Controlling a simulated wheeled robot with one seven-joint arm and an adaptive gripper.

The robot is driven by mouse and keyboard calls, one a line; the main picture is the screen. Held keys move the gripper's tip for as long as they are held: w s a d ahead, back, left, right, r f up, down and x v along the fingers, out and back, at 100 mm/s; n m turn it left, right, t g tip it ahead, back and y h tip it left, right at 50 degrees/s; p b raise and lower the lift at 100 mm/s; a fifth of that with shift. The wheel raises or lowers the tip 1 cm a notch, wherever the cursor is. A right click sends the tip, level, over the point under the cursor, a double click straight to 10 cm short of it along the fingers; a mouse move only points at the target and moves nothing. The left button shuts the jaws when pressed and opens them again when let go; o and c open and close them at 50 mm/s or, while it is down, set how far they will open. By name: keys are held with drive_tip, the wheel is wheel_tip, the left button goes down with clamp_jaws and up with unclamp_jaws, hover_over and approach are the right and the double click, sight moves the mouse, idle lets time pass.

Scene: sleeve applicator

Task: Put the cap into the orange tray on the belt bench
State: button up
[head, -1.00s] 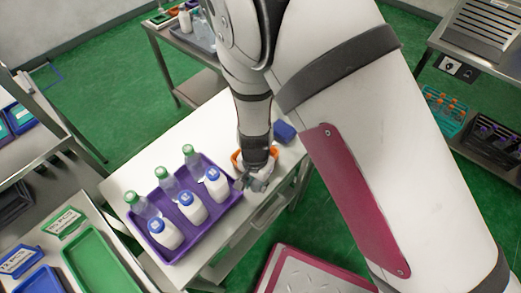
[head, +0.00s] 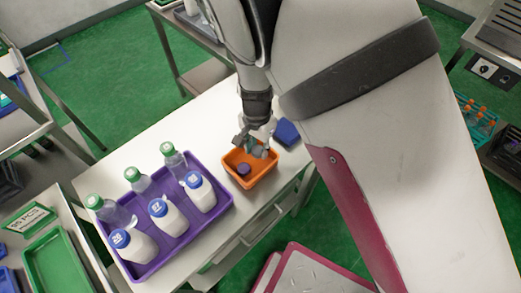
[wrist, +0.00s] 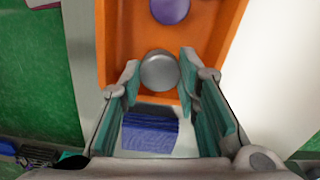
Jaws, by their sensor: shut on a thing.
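The cap (wrist: 159,71) is a grey round piece between my fingertips in the wrist view. My gripper (head: 257,150) is shut on it, over the back part of the orange tray (head: 262,181). The orange tray (wrist: 205,30) lies beneath the cap in the wrist view. I cannot tell whether the cap touches the tray floor. In the head view my fingers hide the cap. A purple round piece (head: 243,169) lies in the tray, apart from my fingers, and also shows in the wrist view (wrist: 170,10).
A purple tray (head: 228,201) with several bottles stands left of the orange tray on the white bench (head: 130,150). A blue block (head: 287,132) lies just behind the orange tray, to its right. A green tray (head: 60,260) stands on a bench at lower left.

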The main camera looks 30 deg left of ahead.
sight(258, 149)
wheel_tip(258, 149, down, 3)
drive_tip(key=shift+w+b, duration=0.15)
drive_tip(key=shift+b, duration=0.75)
drive_tip(key=shift+r, duration=0.1)
drive_tip(key=o, duration=0.7)
wheel_tip(258, 149, up, 12)
drive_tip(key=shift+d, duration=0.1)
